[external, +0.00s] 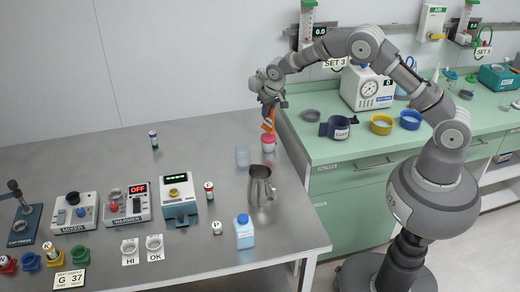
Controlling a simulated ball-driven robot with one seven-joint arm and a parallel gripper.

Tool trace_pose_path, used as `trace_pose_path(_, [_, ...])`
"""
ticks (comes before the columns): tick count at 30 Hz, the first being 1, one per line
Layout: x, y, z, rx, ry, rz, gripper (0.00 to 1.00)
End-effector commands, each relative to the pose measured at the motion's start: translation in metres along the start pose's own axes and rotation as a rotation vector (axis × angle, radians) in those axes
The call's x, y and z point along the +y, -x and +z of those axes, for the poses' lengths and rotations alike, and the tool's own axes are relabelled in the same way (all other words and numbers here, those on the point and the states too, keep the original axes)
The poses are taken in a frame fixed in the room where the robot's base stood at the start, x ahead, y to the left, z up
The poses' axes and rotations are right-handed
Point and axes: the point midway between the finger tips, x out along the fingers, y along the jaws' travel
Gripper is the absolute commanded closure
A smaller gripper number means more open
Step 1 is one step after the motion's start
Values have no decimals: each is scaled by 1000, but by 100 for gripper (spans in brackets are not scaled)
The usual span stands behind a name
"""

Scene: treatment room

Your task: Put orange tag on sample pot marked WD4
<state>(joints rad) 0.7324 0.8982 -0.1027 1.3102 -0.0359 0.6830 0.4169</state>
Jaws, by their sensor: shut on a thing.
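My gripper (269,106) points down over the back right part of the steel table. It is shut on the orange tag (268,120), which hangs tilted below the fingers. Directly under the tag stands a small pot with a pink lid (268,139). The tag's lower end is at or just above the lid; I cannot tell whether they touch. No WD4 mark is readable on this pot or any other at this size.
A metal jug (260,185) and a clear cup (242,157) stand close by in front. The green counter (345,151) edges the right.

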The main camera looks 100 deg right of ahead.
Motion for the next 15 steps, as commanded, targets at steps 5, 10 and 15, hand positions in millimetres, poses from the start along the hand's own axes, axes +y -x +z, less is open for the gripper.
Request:
trace_pose_path(5, [0, -28, 9, -2, 1, 0, 100])
trace_pose_path(10, [0, -29, 9, 0, 1, 0, 100])
trace_pose_path(15, [0, -32, 10, -1, 1, 0, 100])
